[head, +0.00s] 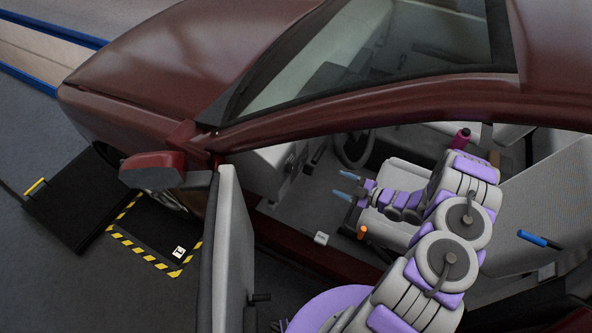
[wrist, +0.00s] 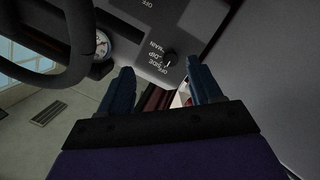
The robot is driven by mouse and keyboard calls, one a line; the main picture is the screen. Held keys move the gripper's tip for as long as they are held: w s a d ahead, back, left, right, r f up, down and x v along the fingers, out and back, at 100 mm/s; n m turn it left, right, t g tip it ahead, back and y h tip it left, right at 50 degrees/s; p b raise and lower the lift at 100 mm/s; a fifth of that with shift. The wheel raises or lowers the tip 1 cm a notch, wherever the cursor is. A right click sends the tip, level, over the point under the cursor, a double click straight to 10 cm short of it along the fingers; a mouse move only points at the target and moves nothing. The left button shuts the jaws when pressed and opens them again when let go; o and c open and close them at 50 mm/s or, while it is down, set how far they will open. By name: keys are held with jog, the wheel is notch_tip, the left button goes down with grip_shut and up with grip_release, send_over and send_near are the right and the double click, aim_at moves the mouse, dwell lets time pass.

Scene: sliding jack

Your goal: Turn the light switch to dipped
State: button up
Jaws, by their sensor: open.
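The light switch is a small dark round knob (wrist: 170,59) on a grey dash panel in the wrist view. Labels reading OFF, SIDE, DIP and MAIN run beside it. A pale mark shows on the knob, but I cannot tell which label it points to. My gripper (wrist: 160,66) is open, with its two blue fingers on either side of the knob in the picture and nothing between them. I see no contact with the knob. In the head view my gripper (head: 338,182) reaches into the car through the open door, to the right of the grey dash (head: 265,165).
The steering wheel (wrist: 70,45) and a round gauge (wrist: 102,44) are left of the switch. The open car door (head: 233,250) stands at the left of my arm. An orange-topped lever (head: 362,232) and a seat (head: 400,175) are near my gripper.

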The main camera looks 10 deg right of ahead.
jog(key=s+a+t+y, duration=0.1)
jog(key=s+a+y, duration=0.2)
jog(key=b, duration=0.1)
send_near(292, 170)
jog(key=x, duration=0.8)
jog(key=shift+w+a, duration=0.15)
jog(key=shift+w, duration=0.15)
jog(key=c, duration=1)
